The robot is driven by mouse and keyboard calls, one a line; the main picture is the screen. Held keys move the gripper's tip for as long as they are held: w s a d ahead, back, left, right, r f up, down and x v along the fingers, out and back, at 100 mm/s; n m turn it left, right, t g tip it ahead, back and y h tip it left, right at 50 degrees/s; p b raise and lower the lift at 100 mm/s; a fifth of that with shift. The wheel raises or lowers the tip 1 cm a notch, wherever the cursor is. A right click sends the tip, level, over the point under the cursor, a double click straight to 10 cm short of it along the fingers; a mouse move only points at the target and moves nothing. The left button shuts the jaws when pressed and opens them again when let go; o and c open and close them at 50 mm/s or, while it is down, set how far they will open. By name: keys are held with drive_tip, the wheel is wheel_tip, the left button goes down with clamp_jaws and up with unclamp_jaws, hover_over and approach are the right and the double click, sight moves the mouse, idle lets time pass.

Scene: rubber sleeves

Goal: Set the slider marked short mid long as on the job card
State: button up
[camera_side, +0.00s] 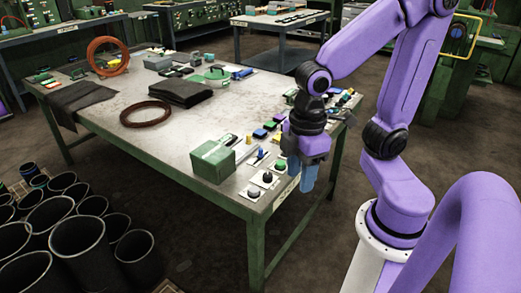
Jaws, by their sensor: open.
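My gripper (307,184) hangs over the near right edge of the green-framed table, with its blue fingers pointing down and nothing seen between them. The slider marked short mid long cannot be told apart at this size, and no marking is legible. I cannot make out the job card. My gripper and wrist hide part of the table edge.
A green box (212,161) stands left of the controls on the table (175,133). Black sleeves (83,247) stand on the floor at lower left.

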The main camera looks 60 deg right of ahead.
drive_tip(key=w+d+m, duration=0.1)
drive_tip(key=w+m, duration=0.1)
drive_tip(key=w, duration=0.8)
drive_tip(key=m, duration=0.5)
hover_over(260, 149)
wheel_tip(260, 149, down, 6)
wheel_tip(260, 149, down, 17)
drive_tip(key=shift+d+r, duration=0.1)
drive_tip(key=shift+r, duration=0.1)
